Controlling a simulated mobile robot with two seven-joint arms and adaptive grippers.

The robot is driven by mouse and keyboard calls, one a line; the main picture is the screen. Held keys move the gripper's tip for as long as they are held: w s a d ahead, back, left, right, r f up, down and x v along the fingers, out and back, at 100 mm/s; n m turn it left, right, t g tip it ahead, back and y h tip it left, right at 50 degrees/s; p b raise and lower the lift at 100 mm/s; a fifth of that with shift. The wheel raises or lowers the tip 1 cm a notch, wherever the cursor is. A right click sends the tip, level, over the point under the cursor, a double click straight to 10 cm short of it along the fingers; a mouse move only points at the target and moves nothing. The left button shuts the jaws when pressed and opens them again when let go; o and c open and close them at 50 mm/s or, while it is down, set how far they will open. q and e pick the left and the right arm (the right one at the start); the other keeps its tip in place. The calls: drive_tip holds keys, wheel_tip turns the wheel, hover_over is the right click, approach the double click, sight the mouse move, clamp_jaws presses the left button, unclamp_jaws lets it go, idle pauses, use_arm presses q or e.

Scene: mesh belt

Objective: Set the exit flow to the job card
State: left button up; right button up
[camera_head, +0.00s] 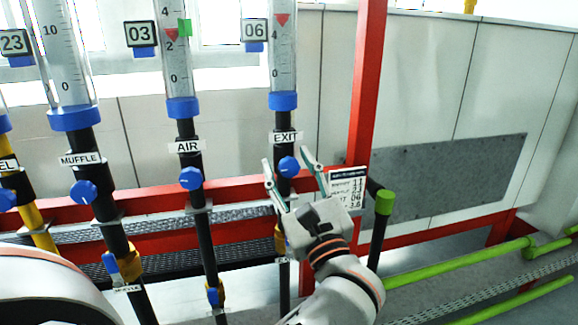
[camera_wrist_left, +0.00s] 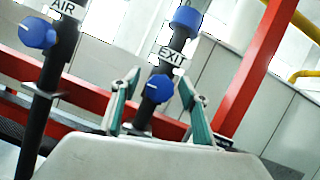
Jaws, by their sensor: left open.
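The blue EXIT knob (camera_head: 288,167) sits on a black pipe below the EXIT label (camera_head: 286,138). My open left gripper (camera_head: 286,159) has one finger on each side of the knob; contact is not clear. In the left wrist view the knob (camera_wrist_left: 159,89) shows between the fingers with a white pointer line. The EXIT flow tube (camera_head: 283,55) carries tag 06 (camera_head: 255,29), and its red float (camera_head: 283,19) is above the 4 mark. The job card (camera_head: 347,187) hangs right of the gripper, partly covered; its small print is mostly unreadable. My right gripper is not in view.
The AIR knob (camera_head: 190,178) and MUFFLE knob (camera_head: 83,191) stand left on parallel pipes. A red post (camera_head: 366,90) rises close right of the gripper. A green-capped black pipe (camera_head: 384,202) and green rails (camera_head: 460,264) lie right.

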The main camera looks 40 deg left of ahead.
use_arm(q)
drive_tip(key=v, duration=0.7)
drive_tip(key=shift+d, duration=0.2)
drive_tip(key=shift+s+f, duration=0.1)
drive_tip(key=shift+s, duration=0.05)
drive_tip(key=w+d+f+n+t+h, duration=0.1)
drive_tip(key=d+f+n+t+h, duration=0.25)
drive_tip(key=f+n+h, duration=0.5)
drive_tip(key=d+f+n+t+h, duration=0.3)
drive_tip(key=d+n+h, duration=0.25)
drive_tip(key=n, duration=0.65)
drive_tip(key=w+d+f+n+t+h, duration=0.1)
drive_tip(key=d+f+n+t+h, duration=0.35)
drive_tip(key=n+h, duration=0.45)
drive_tip(key=s+a+f+m+g, duration=0.1)
drive_tip(key=s+f+m+g, duration=0.25)
drive_tip(key=f, duration=0.85)
drive_tip(key=s+a+f+m+g, duration=0.15)
drive_tip(key=f+m+g, duration=0.35)
drive_tip(key=f, duration=0.6)
drive_tip(key=s+a+f+m+g+y, duration=0.2)
drive_tip(key=s+a+f+g, duration=0.3)
drive_tip(key=s+f, duration=0.4)
wheel_tip(320, 180, down, 3)
drive_tip(key=shift+f+m+p, duration=0.25)
drive_tip(key=shift+m+p, duration=0.2)
drive_tip(key=shift+m, duration=0.25)
